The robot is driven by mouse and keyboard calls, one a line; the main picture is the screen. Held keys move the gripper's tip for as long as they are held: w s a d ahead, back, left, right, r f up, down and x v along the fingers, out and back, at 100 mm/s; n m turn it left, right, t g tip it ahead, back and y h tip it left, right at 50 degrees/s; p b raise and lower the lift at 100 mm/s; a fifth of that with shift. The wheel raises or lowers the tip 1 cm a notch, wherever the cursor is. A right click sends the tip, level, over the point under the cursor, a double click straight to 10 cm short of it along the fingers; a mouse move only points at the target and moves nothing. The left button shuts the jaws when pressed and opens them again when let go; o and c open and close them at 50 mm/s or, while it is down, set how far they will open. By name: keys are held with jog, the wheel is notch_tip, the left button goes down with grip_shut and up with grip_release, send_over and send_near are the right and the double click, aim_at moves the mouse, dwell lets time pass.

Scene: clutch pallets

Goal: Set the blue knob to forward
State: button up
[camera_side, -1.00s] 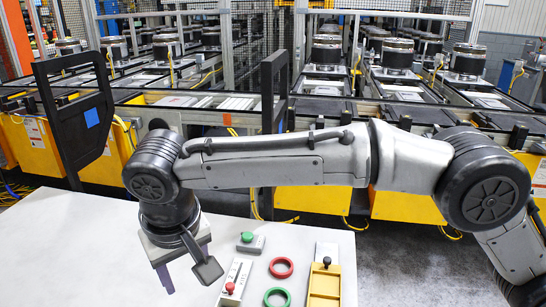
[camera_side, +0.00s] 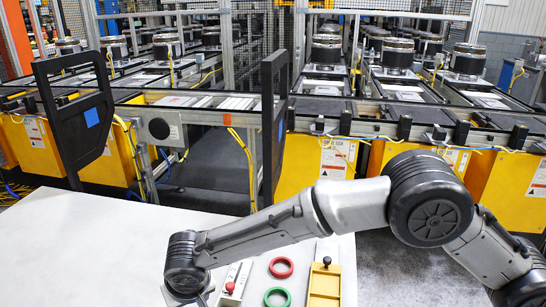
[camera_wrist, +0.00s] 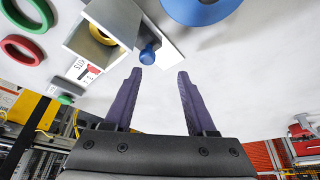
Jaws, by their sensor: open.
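The blue knob (camera_wrist: 148,52) shows in the wrist view at the lower corner of a pale plate, beside a grey box. I cannot tell which setting it points to. My gripper (camera_wrist: 158,74) is open and empty. Its two purple fingers point toward the table, with the left fingertip close to the knob and the right one farther off. The knob is not between the fingers as far as I can see, and I cannot tell whether anything touches. In the side view the knob is not seen, and my gripper is mostly cut off by the bottom edge.
The grey box (camera_wrist: 124,12) holds a yellow ring (camera_wrist: 93,32). A blue ring (camera_wrist: 200,20) lies at the wrist view's top. The side view shows a red-knobbed unit (camera_side: 238,271), red ring (camera_side: 281,276), green ring (camera_side: 266,298) and yellow block (camera_side: 325,287). The table's left is clear.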

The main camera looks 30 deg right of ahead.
jog(key=w+f, duration=0.1)
jog(key=w+a+f, duration=0.1)
jog(key=shift+f, duration=0.3)
jog(key=shift+w+a, duration=0.45)
jog(key=v, duration=1.5)
jog(key=w+d+r+m, duration=0.1)
jog(key=d+r+m, duration=0.1)
jog(key=d+r, duration=0.5)
jog(key=w+d+r+m+t, duration=0.1)
jog(key=d+r, duration=0.6)
jog(key=d, duration=0.7)
jog(key=shift+w+d+r+m+t, duration=0.15)
jog(key=shift+w+r+m+t, duration=0.15)
jog(key=shift+w+m, duration=0.2)
